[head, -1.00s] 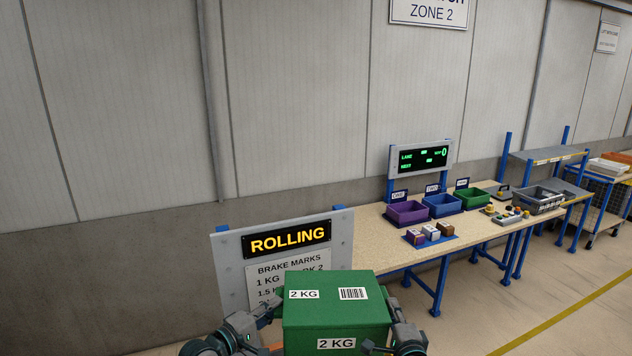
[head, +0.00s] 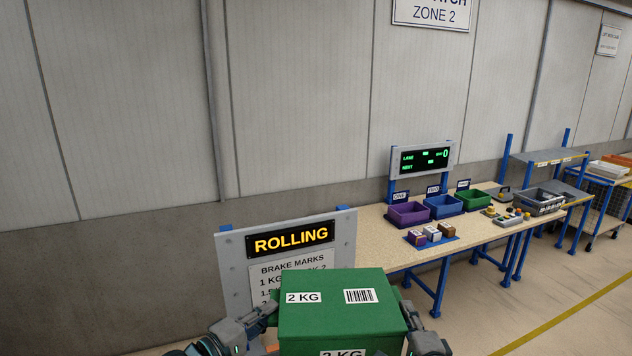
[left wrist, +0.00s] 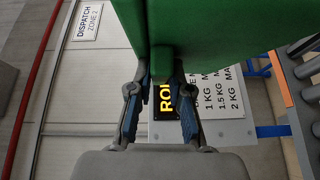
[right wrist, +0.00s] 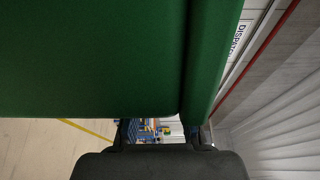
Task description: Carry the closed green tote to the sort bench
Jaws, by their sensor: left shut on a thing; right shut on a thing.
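The closed green tote (head: 340,308) with its 2 KG labels and barcode is at the bottom middle of the head view, held between my two grippers. My left gripper (head: 268,312) is at its left side; the left wrist view shows its fingers (left wrist: 160,78) shut on a green tab of the tote (left wrist: 190,25). My right gripper (head: 408,318) is at its right side. In the right wrist view the tote (right wrist: 90,60) hides most of that gripper's fingertips. The sort bench (head: 380,228) stands beyond and to the right, with purple, blue and green bins on it.
A grey sign panel (head: 232,262) reading ROLLING stands just behind the tote's left. A blue mat (head: 432,240) with small boxes lies on the bench front, and a grey crate (head: 540,200) stands farther right. Open floor (head: 500,315) lies right of the tote.

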